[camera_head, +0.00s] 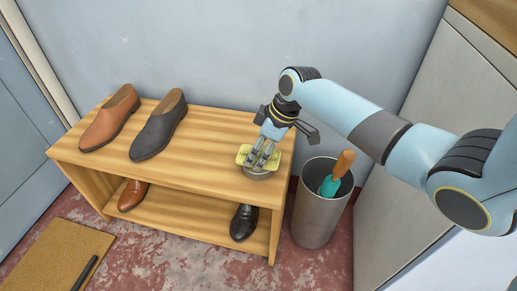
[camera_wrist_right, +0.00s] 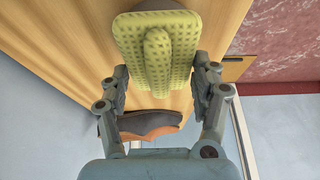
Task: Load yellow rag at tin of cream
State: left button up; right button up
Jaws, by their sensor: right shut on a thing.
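The yellow rag (camera_head: 243,155) is a flat, dimpled pad with a raised ridge. My right gripper (camera_head: 263,159) is shut on it, pointing down over the right end of the wooden bench. In the right wrist view the rag (camera_wrist_right: 130,45) lies ahead of my right gripper (camera_wrist_right: 158,70), its ridge between the fingers. The tin of cream (camera_head: 258,175), a small round grey tin, sits on the bench top directly under the rag. The rag hides most of it, and I cannot tell whether they touch. My left gripper is not in view.
A tan shoe (camera_head: 109,119) and a dark shoe (camera_head: 159,127) stand on the wooden bench (camera_head: 205,138). A brown shoe (camera_head: 132,195) and a black shoe (camera_head: 244,222) are on its lower shelf. A grey bin (camera_head: 316,218) holding a wooden-handled tool (camera_head: 342,164) stands close right.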

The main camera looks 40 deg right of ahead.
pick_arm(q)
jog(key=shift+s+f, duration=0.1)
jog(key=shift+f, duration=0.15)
pick_arm(e)
jog(key=shift+f, duration=0.45)
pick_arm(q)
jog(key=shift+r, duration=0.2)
pick_arm(e)
jog(key=shift+f, duration=0.1)
dwell(1.2)
jog(key=shift+r, duration=0.2)
notch_tip(320, 180, up, 3)
jog(key=p, duration=0.2)
jog(key=shift+f+p, duration=0.2)
jog(key=shift+p, duration=0.2)
notch_tip(320, 180, up, 3)
jog(key=p, duration=0.2)
jog(key=shift+p, duration=0.4)
jog(key=shift+r+p, duration=0.55)
jog(key=shift+p, duration=0.05)
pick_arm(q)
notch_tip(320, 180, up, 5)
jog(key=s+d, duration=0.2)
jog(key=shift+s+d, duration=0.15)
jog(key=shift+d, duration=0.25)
